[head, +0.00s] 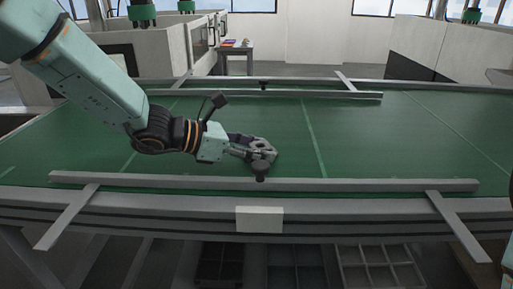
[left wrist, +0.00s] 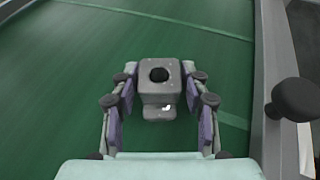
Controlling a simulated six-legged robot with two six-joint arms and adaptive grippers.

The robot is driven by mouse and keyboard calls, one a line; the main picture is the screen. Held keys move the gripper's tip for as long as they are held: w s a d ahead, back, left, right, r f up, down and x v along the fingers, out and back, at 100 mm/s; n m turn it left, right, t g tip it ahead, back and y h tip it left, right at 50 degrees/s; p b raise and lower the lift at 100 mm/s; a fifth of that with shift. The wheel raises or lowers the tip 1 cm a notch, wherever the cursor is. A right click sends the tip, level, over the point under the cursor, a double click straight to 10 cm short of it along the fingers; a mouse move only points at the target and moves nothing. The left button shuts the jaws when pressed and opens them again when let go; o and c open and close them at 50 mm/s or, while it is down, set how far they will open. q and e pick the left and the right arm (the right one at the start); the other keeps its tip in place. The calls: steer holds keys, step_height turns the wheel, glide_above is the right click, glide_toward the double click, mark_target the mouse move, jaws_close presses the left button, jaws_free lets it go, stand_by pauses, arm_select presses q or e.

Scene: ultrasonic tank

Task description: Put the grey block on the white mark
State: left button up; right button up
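The grey block (left wrist: 160,85) has a dark round hole in its top and sits between the fingers of my left gripper (left wrist: 159,72) in the left wrist view. The fingertips lie against its two sides. In the head view my left gripper (head: 262,148) is low over the green belt near the front rail, with the block partly hidden among its fingers. I cannot tell whether the block touches the belt. A small white patch shows at the block's lower edge in the wrist view; I cannot tell what it is. No white mark is clear on the belt. My right gripper is not in view.
The green belt (head: 380,140) is clear to the right, with pale lines across it. A front rail (head: 370,186) with a dark knob (head: 261,170) runs close by the gripper; a back rail (head: 310,94) runs along the far side. A white plate (head: 259,219) is on the belt's front side.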

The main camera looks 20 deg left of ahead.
arm_select(q)
steer(key=shift+o, duration=1.3)
steer(key=shift+w+f, duration=0.1)
steer(key=shift+w, duration=0.05)
steer(key=shift+a, duration=0.15)
steer(key=shift+s, duration=0.2)
steer(key=shift+w+r+p, duration=0.1)
steer(key=shift+r+p, duration=0.25)
steer(key=shift+r, duration=0.1)
steer(key=shift+a+r, duration=0.1)
steer(key=shift+a, duration=0.1)
steer(key=p+v, duration=0.2)
steer(key=v, duration=0.3)
steer(key=shift+s, duration=0.25)
steer(key=p+v, duration=0.4)
steer(key=p, duration=0.1)
steer(key=shift+s+r, duration=0.1)
steer(key=shift+r, duration=0.05)
steer(key=shift+s+a+r+p, duration=0.2)
steer(key=shift+a+p, duration=0.25)
steer(key=shift+p, duration=0.65)
steer(key=shift+s+a+p, duration=0.35)
steer(key=shift+s+p, duration=0.05)
steer(key=shift+p, duration=0.05)
